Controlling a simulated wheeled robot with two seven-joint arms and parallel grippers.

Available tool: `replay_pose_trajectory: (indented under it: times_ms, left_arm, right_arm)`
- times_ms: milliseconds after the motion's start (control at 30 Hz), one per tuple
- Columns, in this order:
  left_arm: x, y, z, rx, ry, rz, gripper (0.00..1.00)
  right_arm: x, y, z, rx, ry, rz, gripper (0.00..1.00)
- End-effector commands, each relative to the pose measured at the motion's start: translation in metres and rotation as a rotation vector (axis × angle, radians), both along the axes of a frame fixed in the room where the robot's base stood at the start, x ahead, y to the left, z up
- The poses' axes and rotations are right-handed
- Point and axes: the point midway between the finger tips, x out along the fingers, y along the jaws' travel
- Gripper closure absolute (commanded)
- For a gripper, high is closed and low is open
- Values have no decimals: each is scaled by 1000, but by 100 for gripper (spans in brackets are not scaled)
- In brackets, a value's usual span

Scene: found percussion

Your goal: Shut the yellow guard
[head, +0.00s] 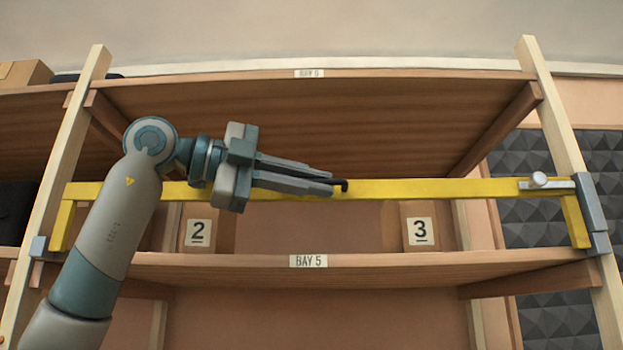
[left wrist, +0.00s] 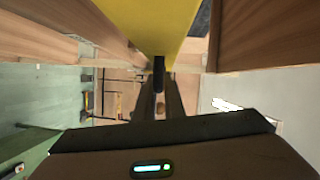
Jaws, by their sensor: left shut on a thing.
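The yellow guard (head: 430,189) is a long bar across the front of the bay marked BAY 5, with a short yellow leg at each end by the posts. My left gripper (head: 318,184) is at the middle of the bar, shut on a dark handle (head: 342,185) that sticks out past the fingertips. In the left wrist view the yellow guard (left wrist: 160,20) runs close ahead, and the dark handle (left wrist: 158,72) lies between the fingers. A silver knob (head: 539,179) on a grey plate sits at the bar's right end. My right gripper is not in view.
Grey brackets sit on the left post (head: 39,247) and right post (head: 590,215). Boxes labelled 2 (head: 198,233) and 3 (head: 420,231) stand on the shelf (head: 400,263) behind the bar. A wooden shelf (head: 310,105) lies above.

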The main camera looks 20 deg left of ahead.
Motion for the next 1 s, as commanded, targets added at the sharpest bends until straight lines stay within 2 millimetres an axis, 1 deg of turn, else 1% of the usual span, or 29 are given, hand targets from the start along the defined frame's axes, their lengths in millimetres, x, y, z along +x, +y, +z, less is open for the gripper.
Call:
replay_pose_trajectory:
  times_ms: [333,367,400,433,767,867,1000]
  left_arm:
    - [1,1,2,-5,0,2,100]
    - [1,1,2,-5,0,2,86]
    - [1,1,2,-5,0,2,76]
    - [1,1,2,-5,0,2,72]
    - [0,1,1,-3,0,2,72]
    - [-2,4,1,-3,1,2,72]
    - [-8,12,1,-3,0,2,72]
  right_arm:
    - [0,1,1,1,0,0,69]
    - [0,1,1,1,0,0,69]
    - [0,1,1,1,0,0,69]
    - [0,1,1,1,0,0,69]
    - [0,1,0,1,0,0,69]
    - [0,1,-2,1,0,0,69]
    - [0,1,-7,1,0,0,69]
